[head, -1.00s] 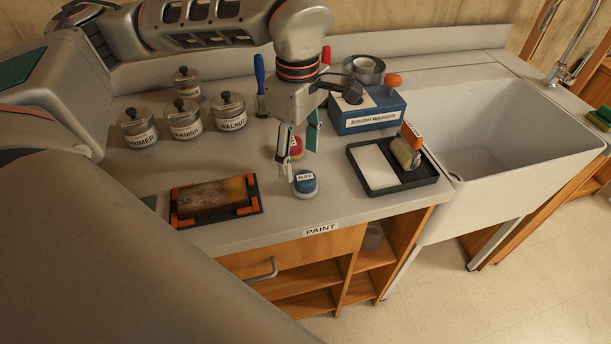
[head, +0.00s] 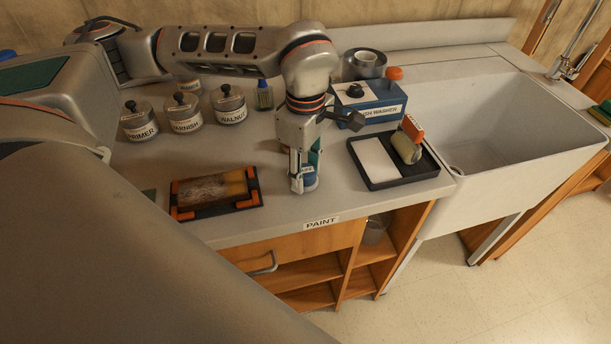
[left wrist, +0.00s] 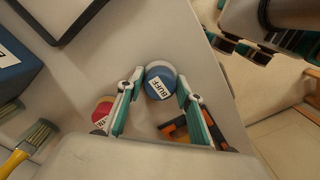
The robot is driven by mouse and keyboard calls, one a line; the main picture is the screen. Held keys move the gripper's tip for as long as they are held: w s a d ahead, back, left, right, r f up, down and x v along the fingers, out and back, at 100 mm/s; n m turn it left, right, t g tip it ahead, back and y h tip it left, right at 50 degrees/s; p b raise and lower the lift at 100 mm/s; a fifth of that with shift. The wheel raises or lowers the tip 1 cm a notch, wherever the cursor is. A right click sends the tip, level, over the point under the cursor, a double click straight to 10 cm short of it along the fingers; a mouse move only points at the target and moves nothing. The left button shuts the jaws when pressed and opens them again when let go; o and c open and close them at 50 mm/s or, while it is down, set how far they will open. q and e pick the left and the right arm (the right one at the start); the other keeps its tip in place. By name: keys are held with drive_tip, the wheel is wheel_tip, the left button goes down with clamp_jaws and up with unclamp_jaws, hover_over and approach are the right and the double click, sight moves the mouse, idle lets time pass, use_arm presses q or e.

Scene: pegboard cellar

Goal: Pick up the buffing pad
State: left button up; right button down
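The buffing pad is a round blue pad on a paler base, labelled BUFF. In the head view the buffing pad (head: 310,181) stands on the grey counter near its front edge, partly hidden by my left gripper (head: 304,186). In the left wrist view the buffing pad (left wrist: 160,86) lies between the spread fingertips of my left gripper (left wrist: 161,79). A narrow gap seems to show on each side, so the gripper looks open around it. A grey and teal part of mine (left wrist: 268,38), apparently the right gripper, shows at upper right; its fingers are not clear.
A red labelled pad (left wrist: 102,108) stands close beside the left finger. A sanding block in an orange-cornered holder (head: 212,190) lies to the left. A black tray (head: 385,182) with a roller, a blue box (head: 368,108) and lidded jars (head: 184,113) stand around. The sink (head: 500,130) is right.

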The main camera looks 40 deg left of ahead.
sight(306, 170)
use_arm(q)
drive_tip(key=shift+c, duration=0.2)
drive_tip(key=shift+r, duration=0.15)
wheel_tip(306, 170, up, 20)
drive_tip(key=p, duration=0.1)
drive_tip(key=shift+p, duration=0.4)
drive_tip(key=shift+o, duration=0.4)
drive_tip(key=shift+c, duration=0.2)
